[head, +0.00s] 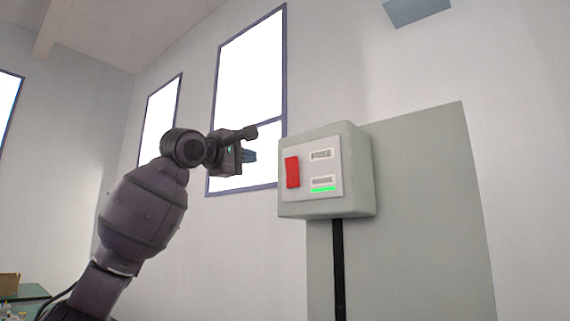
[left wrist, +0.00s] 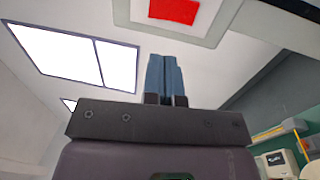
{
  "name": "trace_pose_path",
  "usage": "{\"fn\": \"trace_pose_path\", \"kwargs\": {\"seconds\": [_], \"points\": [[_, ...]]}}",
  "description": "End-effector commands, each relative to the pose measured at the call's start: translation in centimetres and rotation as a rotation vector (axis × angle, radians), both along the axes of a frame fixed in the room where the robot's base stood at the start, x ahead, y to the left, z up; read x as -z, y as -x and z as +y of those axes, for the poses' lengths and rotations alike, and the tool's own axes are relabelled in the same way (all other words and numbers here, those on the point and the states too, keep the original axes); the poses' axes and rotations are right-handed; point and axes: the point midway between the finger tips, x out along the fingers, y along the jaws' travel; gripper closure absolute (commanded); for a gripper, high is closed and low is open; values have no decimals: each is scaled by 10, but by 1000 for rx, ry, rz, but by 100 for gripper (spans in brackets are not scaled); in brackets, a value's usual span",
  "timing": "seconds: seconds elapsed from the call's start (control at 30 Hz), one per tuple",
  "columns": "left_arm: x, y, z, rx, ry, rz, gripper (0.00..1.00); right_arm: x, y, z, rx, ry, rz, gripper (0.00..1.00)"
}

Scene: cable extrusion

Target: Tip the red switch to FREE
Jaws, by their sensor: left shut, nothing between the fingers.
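The red switch (head: 292,172) is a red rocker on the light front plate of a grey-green control box (head: 362,170). Two small labels sit to its right, and a green light (head: 323,189) glows under the lower one. The label text is too small to read. My left gripper (head: 250,156) is shut and empty, to the left of the box and apart from it. In the left wrist view its blue fingers (left wrist: 164,75) are together, with the red switch (left wrist: 174,11) beyond them at the top edge. My right gripper is not in view.
The box is mounted on a tall grey panel (head: 420,200), with a black cable (head: 339,270) running down from it. Windows (head: 250,85) are in the wall behind. A green table (head: 25,294) shows at the lower left. The space around my left gripper looks clear.

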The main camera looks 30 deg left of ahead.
Motion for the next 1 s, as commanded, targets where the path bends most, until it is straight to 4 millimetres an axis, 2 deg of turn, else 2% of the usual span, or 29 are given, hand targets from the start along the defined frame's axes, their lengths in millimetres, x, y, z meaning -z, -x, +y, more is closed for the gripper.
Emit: {"fn": "trace_pose_path", "kwargs": {"seconds": [0.17,0.7,1.0], "points": [[-3,-11,-1,2,2,0,100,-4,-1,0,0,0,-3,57],[-15,-100,-9,1,1,1,100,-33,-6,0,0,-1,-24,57],[-18,-133,-11,0,0,0,100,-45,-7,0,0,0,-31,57]]}}
